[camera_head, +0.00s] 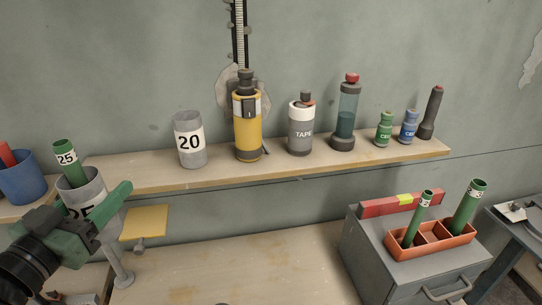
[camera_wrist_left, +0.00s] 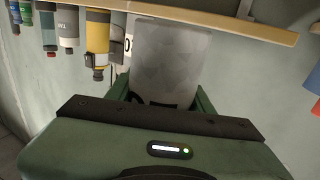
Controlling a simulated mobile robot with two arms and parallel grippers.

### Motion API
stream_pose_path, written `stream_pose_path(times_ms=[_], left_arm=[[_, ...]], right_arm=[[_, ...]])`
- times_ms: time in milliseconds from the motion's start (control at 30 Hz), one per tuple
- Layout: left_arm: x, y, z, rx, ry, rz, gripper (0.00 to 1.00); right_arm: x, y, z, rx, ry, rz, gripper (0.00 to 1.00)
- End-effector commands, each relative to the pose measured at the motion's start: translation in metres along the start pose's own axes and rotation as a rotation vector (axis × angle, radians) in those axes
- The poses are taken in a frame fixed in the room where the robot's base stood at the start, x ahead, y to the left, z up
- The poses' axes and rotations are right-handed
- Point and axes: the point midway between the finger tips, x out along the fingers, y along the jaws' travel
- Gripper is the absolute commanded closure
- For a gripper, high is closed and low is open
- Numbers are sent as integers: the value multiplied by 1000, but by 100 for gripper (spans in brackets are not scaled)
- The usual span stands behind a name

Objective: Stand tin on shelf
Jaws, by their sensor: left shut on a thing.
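My left gripper (camera_head: 98,218) is shut on a grey tin (camera_head: 88,187) at the lower left of the head view. The tin's number label is partly hidden by the green finger. A green tube marked 25 (camera_head: 68,160) rises from the tin's mouth. The tin looks about upright, in front of the left part of the wooden shelf (camera_head: 140,178); whether it touches the shelf I cannot tell. In the left wrist view the tin (camera_wrist_left: 172,65) fills the space between the fingers. My right gripper is not in view.
A blue cup (camera_head: 22,180) stands left of the held tin. Bare shelf shows left of the 20 tin. A yellow plate (camera_head: 145,222) and an orange tray (camera_head: 435,243) are lower.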

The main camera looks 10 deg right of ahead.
Motion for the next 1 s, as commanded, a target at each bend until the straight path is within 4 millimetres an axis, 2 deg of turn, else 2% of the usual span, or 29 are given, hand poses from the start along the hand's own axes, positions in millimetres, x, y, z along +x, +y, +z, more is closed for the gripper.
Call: stream_pose_path(times_ms=[33,200,333,567,667,767,1000], left_arm=[[0,-5,-18,14,8,-1,89],[-6,-16,-53,10,1,-12,89],[-9,-20,-66,5,-2,-20,89],[-8,-22,-68,2,-4,-22,89],[2,-26,-70,0,-3,-21,89],[21,-34,-70,-1,-4,-21,89],[77,-58,-72,-2,-4,-21,89]], right_arm=[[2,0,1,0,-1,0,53],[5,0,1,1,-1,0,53],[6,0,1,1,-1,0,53],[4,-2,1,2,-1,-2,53],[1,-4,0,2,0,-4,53],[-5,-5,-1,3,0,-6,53],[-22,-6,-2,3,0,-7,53]])
